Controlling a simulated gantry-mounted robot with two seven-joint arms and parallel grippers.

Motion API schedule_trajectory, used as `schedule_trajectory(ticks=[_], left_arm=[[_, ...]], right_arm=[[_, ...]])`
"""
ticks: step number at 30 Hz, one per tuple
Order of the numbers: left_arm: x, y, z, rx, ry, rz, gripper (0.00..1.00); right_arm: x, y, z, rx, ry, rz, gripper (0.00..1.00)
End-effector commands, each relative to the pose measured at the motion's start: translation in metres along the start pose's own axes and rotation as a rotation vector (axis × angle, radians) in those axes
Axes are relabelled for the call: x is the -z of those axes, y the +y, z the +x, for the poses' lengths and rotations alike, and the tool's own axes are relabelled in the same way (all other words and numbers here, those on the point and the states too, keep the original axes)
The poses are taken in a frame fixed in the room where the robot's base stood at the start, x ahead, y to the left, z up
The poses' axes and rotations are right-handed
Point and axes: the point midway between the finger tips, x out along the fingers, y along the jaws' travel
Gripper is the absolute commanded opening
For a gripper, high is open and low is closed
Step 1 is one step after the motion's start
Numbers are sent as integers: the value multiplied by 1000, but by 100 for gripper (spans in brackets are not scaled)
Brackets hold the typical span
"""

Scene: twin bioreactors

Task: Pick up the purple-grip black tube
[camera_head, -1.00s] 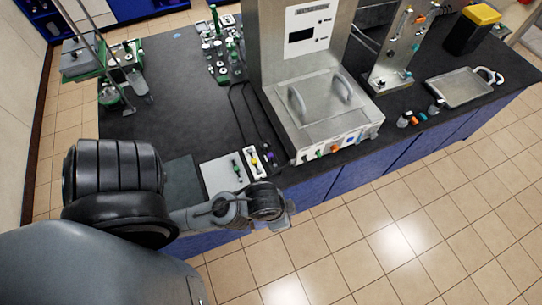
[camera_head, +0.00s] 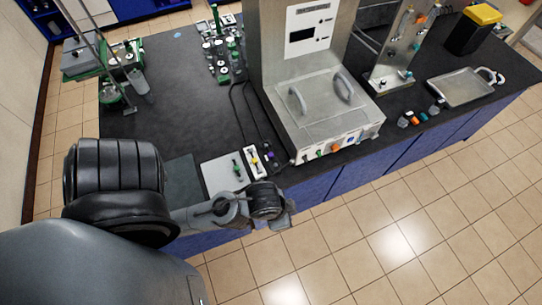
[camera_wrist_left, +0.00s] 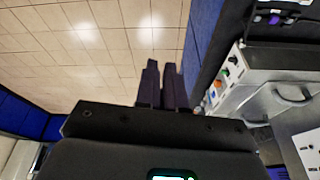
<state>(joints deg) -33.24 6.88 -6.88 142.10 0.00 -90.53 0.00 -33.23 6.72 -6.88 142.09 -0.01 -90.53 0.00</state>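A small purple grip (camera_head: 271,156) shows on the bench just left of the steel device's front corner in the head view. A thin black tube (camera_head: 262,132) runs back from near it along the device's side. A second black tube (camera_head: 237,105) lies beside it. My left gripper (camera_head: 284,210) hangs past the bench's front edge, apart from the grip. In the left wrist view its dark fingers (camera_wrist_left: 162,85) are close together, with nothing visible between them. A small purple piece (camera_wrist_left: 275,19) shows at that view's upper right; I cannot tell whether it is the same grip. My right gripper is not in view.
The steel device (camera_head: 325,100) with handles stands right of the grips. A white tray (camera_head: 222,172) and a yellow-marked white holder (camera_head: 255,162) lie near my left wrist. Green-fitted glassware (camera_head: 225,55) stands behind. The middle-left bench top (camera_head: 170,95) is clear.

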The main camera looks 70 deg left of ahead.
Motion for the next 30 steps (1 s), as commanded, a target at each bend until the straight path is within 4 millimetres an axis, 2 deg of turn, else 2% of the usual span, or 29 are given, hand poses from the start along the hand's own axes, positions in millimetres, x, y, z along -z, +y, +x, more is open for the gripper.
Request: schedule_trajectory(ticks=[1,9,20,30], left_arm=[[0,0,0,0,0,0,17],[0,0,0,0,0,0,57],[0,0,0,0,0,27,57],[12,-3,2,13,61,352,57]], right_arm=[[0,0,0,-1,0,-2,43],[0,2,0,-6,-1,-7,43],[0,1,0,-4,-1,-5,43],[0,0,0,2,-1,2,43]])
